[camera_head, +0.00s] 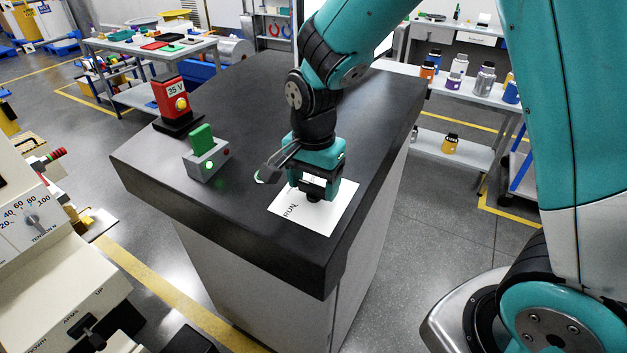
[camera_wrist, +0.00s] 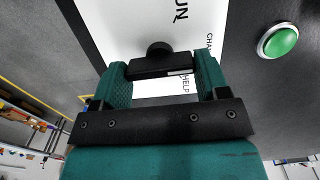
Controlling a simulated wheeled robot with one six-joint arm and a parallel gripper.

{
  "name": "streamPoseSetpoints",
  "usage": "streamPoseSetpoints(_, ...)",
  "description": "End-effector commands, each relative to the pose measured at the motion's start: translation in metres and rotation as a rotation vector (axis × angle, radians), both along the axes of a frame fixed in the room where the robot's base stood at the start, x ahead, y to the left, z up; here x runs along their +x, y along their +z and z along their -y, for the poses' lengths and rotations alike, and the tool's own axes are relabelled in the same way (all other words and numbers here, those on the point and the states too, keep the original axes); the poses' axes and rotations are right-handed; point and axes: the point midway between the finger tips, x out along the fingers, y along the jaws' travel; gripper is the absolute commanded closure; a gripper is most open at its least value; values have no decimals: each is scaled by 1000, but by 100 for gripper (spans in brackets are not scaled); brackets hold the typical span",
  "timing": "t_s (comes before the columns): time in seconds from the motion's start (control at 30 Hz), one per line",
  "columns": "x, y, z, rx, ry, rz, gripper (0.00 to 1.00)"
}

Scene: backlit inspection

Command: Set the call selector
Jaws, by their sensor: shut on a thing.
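The call selector is a white plate (camera_head: 340,210) lying on the dark bench top, with a black knob that shows in the wrist view (camera_wrist: 160,65). The plate also shows in the wrist view (camera_wrist: 125,25), with the words RUN, HELP and a partly visible "CHA…". My gripper (camera_head: 316,196) is over the plate, pointing down. In the wrist view my gripper (camera_wrist: 163,72) has its two teal fingers on either side of the knob's black bar, shut on it. The HELP label lies just beside the knob, near a finger. Which label the knob points to is unclear.
A green button (camera_wrist: 278,42) in a metal ring is beside the plate. On the same dark bench (camera_head: 240,110) stand a grey box with a green top (camera_head: 206,155) and a lit green lamp, and a red "35 V" unit (camera_head: 170,97).

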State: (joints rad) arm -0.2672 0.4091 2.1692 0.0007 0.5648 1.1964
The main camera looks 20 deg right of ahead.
Motion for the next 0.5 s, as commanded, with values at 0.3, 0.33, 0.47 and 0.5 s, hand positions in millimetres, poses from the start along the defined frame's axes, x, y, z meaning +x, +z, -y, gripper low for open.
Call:
streamPoseSetpoints(0.3,1,2,0,-15,145,-21,56)
streamPoseSetpoints(0.33,1,2,0,-18,167,-24,56)
streamPoseSetpoints(0.47,1,2,-1,-28,281,-39,56)
streamPoseSetpoints(0.5,1,2,-1,-32,319,-44,56)
